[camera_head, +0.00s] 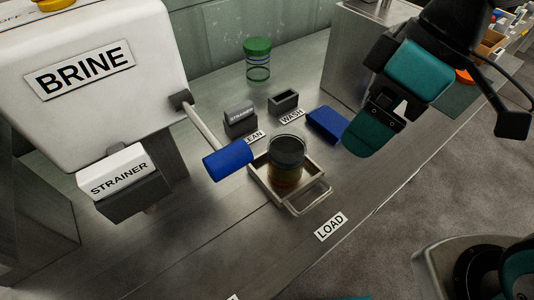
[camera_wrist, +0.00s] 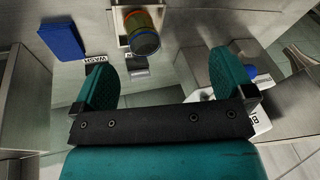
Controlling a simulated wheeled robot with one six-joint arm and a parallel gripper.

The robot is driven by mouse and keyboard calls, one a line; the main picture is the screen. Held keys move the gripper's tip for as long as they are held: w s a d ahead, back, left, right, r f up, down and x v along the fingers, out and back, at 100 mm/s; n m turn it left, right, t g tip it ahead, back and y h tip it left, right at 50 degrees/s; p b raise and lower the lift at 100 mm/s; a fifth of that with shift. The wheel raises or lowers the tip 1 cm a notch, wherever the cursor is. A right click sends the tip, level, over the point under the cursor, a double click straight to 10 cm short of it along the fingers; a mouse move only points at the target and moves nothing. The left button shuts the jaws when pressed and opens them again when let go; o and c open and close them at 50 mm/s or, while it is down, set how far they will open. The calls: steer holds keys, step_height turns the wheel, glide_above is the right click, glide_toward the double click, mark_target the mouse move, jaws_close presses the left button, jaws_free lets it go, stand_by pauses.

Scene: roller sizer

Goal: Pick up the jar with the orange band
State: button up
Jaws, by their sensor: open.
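The jar with the orange band (camera_head: 286,165) stands upright in a metal tray (camera_head: 259,186) with a loop handle.
A green-lidded jar (camera_head: 257,60) stands at the back. The white BRINE machine (camera_head: 100,95) is at left, its blue-gripped lever (camera_head: 228,160) close beside the tray. Counter near LOAD (camera_head: 331,226) is clear.

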steer(key=w+a+r+n+p, duration=0.2)
steer(key=w+n+p, duration=0.1)
steer(key=w+n, duration=0.25)
steer(key=n+g+p, duration=0.2)
steer(key=n+p, duration=0.4)
steer(key=n, duration=0.3)
glide_above(284, 149)
steer(key=s+d, duration=0.1)
steer(key=s, duration=0.1)
step_height(284, 149, down, 12)
steer(key=p+x, duration=0.2)
steer(key=x, duration=0.2)
steer(key=shift+s+f, duration=0.15)
steer(key=shift+s, duration=0.1)
steer(key=shift+a+f+h, duration=0.1)
steer(key=shift+f+h, duration=0.2)
steer(key=shift+f, duration=0.2)
steer(key=c, duration=1)
steer(key=shift+c, duration=0.5)
steer(key=shift+r, duration=0.2)
